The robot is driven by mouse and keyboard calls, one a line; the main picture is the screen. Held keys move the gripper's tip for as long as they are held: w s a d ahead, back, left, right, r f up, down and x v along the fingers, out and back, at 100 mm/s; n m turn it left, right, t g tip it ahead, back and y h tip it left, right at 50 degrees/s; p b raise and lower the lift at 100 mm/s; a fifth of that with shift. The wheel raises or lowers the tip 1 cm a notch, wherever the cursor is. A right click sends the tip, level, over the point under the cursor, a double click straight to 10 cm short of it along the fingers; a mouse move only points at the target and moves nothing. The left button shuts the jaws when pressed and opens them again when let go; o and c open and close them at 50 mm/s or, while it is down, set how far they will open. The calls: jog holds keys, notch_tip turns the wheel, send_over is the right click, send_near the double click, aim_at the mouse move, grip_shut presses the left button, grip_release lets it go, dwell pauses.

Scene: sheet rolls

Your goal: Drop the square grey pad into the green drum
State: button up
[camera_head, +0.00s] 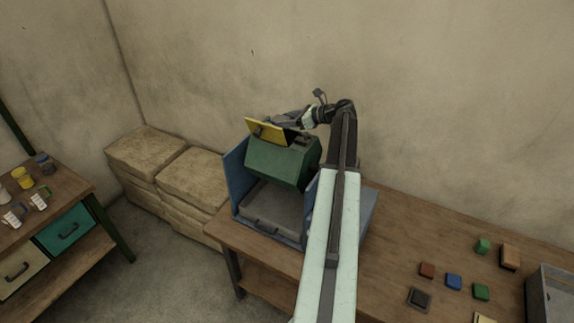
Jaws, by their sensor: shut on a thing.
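The square grey pad (419,299) lies flat on the wooden table, right of my arm. The green drum (282,163) is faceted and sits in a blue frame at the table's left end. Its yellow lid (266,132) stands raised and tilted at the top of the drum. My gripper (282,123) is at the lid's far right side and appears shut on the lid. Its fingertips are partly hidden by the lid. The inside of the drum cannot be seen.
A grey tray (270,214) lies below the drum between blue side plates. Small red, blue and green blocks (453,282) are around the pad. A grey bin (553,297) stands at the right. Stacked tan bales (185,180) and a shelf with cups are at the left.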

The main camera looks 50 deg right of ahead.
jog(key=o, duration=1.5)
jog(key=shift+s, duration=0.1)
jog(key=p+v, duration=0.3)
jog(key=v, duration=0.5)
jog(key=shift+f, duration=0.15)
